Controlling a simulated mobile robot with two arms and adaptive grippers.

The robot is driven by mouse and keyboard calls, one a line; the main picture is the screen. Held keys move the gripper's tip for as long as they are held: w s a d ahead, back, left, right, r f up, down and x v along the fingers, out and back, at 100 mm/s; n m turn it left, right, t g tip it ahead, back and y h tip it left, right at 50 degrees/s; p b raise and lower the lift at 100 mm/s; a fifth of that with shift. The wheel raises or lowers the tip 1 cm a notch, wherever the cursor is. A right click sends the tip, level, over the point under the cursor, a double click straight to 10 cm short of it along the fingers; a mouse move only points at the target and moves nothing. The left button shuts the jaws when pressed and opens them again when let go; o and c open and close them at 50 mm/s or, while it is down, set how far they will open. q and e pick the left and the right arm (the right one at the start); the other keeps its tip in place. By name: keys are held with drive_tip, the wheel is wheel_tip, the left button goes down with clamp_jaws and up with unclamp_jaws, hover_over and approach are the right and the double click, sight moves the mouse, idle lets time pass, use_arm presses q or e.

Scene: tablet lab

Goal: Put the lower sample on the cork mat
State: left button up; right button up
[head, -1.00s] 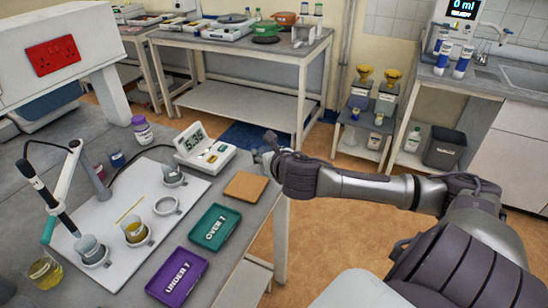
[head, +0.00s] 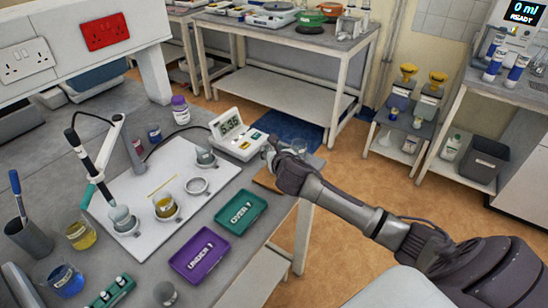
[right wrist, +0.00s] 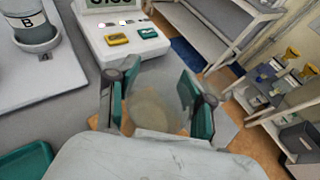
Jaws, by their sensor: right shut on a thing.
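My right gripper (head: 284,155) is over the cork mat (head: 263,184) at the table's right edge, and my arm hides most of the mat. In the right wrist view the gripper (right wrist: 160,103) is shut on a clear glass beaker (right wrist: 155,108) with pale contents. A beaker marked B (right wrist: 28,22) stands in a ring holder beside the meter (head: 236,138). A yellow sample beaker (head: 164,204) stands in another ring. My left gripper is not in view.
A white board (head: 143,188) carries the ring holders, one of them empty (head: 196,186). A probe on a stand (head: 90,165) dips into a beaker (head: 123,219). Green OVER 7 (head: 241,212) and purple UNDER 7 (head: 200,255) trays lie in front of the mat.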

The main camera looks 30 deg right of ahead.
drive_tip(key=shift+f, duration=1.55)
drive_tip(key=shift+s+f, duration=0.1)
drive_tip(key=shift+f, duration=0.05)
drive_tip(key=o, duration=1.2)
drive_tip(key=shift+s+r, duration=0.1)
drive_tip(key=shift+r, duration=0.1)
drive_tip(key=v, duration=1.1)
drive_tip(key=shift+s+r+b, duration=0.15)
drive_tip(key=shift+s+b, duration=0.15)
drive_tip(key=shift+s, duration=0.05)
drive_tip(key=shift+a, duration=0.15)
